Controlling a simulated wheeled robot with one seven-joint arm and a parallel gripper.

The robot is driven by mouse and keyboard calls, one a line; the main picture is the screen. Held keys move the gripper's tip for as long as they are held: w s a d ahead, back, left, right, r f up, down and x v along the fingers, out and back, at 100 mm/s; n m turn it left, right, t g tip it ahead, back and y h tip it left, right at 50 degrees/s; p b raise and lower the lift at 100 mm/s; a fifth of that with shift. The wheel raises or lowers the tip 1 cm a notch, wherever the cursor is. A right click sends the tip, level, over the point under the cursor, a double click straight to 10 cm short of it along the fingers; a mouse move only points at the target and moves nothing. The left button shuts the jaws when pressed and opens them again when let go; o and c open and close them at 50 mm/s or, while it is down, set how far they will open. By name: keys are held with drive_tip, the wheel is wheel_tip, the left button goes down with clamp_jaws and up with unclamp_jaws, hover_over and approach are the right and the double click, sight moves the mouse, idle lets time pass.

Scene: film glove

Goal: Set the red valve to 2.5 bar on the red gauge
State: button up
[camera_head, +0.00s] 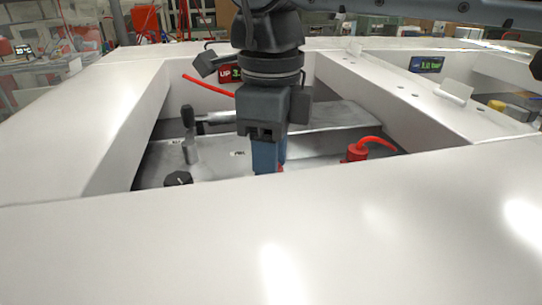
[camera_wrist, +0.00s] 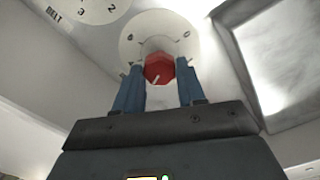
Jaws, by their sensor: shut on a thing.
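The red valve (camera_wrist: 158,68) is a faceted red knob with a white pointer line on a round white dial plate (camera_wrist: 188,40) in the wrist view. My gripper (camera_wrist: 160,70) has its two blue fingers on either side of the knob and is shut on it. In the head view my gripper (camera_head: 268,165) reaches down into the white-framed recess, and only a sliver of red shows by its fingertips.
A black knob (camera_head: 178,179) and a grey upright lever (camera_head: 189,140) stand left of my gripper. A red connector with a cable (camera_head: 356,153) is to the right. A blue display (camera_head: 427,64) sits farther right. A dial marked BELT (camera_wrist: 98,9) is nearby. White frame walls (camera_head: 120,130) surround the recess.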

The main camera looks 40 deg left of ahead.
drive_tip(key=o, duration=1.1)
drive_tip(key=shift+c, duration=0.2)
drive_tip(key=shift+r+b, duration=0.4)
drive_tip(key=shift+r, duration=3.55)
